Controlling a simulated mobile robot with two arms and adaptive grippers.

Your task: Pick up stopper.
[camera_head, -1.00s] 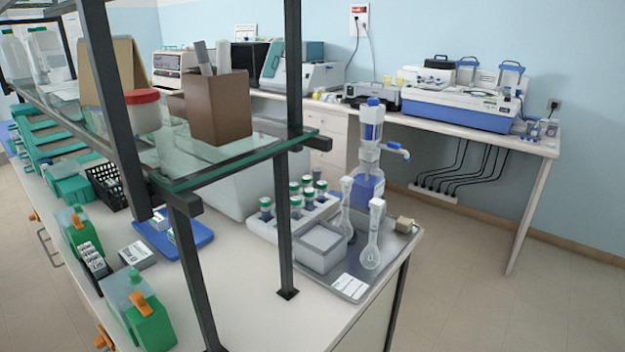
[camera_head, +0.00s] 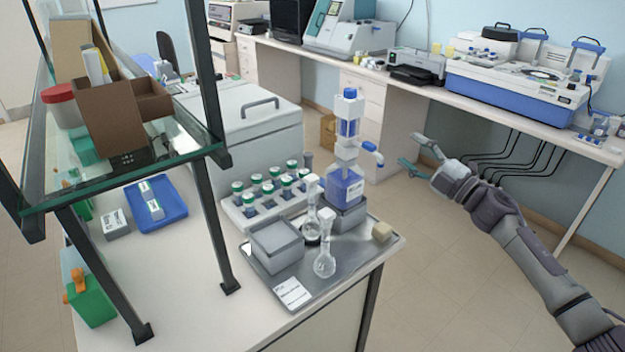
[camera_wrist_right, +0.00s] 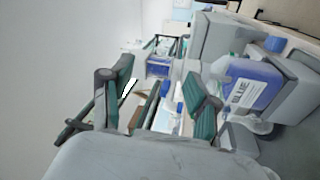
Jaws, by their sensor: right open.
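Two clear long-necked flasks stand on a grey tray (camera_head: 347,262) at the bench corner. Pale stoppers top them, one on the rear flask (camera_head: 312,181) and one on the front flask (camera_head: 325,215). A small beige block (camera_head: 382,231) lies at the tray's right edge; I cannot tell whether it is a stopper. My right gripper (camera_head: 416,154) is open and empty, to the right of the tray and beyond the bench edge. In the right wrist view its spread fingers (camera_wrist_right: 163,92) show with nothing held between them. My left gripper is not in view.
A blue-labelled dispenser bottle (camera_head: 346,186) stands at the tray's back, and also fills the right of the wrist view (camera_wrist_right: 247,84). A grey box (camera_head: 277,247) and a rack (camera_head: 240,216) of capped vials are left of the flasks. A shelf post (camera_head: 213,150) stands further left.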

